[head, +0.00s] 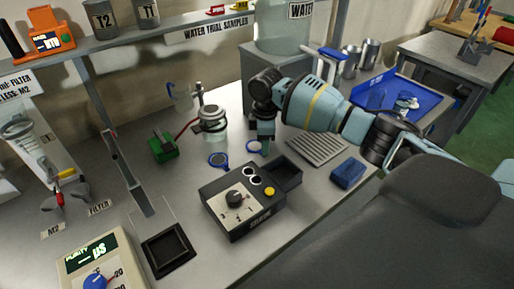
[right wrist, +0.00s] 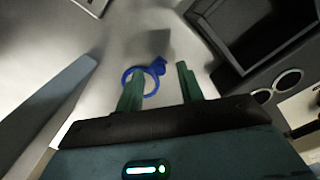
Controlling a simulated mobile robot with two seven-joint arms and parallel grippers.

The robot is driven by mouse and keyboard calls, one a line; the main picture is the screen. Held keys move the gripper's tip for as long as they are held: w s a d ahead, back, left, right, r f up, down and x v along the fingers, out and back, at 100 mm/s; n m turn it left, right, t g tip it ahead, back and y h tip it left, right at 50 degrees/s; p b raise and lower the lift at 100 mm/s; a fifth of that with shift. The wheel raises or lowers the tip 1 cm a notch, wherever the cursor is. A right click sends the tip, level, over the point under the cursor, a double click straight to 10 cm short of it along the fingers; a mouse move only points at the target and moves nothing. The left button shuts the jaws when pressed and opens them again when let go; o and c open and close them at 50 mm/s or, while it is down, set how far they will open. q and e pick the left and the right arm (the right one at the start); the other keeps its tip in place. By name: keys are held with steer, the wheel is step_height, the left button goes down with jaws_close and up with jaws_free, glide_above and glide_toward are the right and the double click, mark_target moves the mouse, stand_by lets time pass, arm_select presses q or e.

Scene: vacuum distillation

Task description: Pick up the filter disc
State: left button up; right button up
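A small disc with a blue rim and pale centre (head: 254,147) lies on the grey bench, left of my right gripper's fingers. A second blue-rimmed disc (head: 218,160) with a greyer centre lies a little to its left. I cannot tell by label which is the filter disc. My right gripper (head: 262,144) points down close to the pale disc. In the right wrist view its green fingers (right wrist: 158,88) are open with a gap between them. A blue ring with a tab (right wrist: 158,66) shows just past the fingertips, partly hidden by the left finger. My left gripper is not in view.
A black control box (head: 240,200) with a yellow button and an open tray (head: 285,174) stands in front of the discs. A clamped glass jar (head: 211,122) and green block (head: 163,148) stand behind left. A ridged plate (head: 318,147) and blue sponge (head: 348,173) lie right.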

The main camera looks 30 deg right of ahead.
steer(key=shift+f, duration=0.95)
jaws_close()
step_height(320, 180, up, 10)
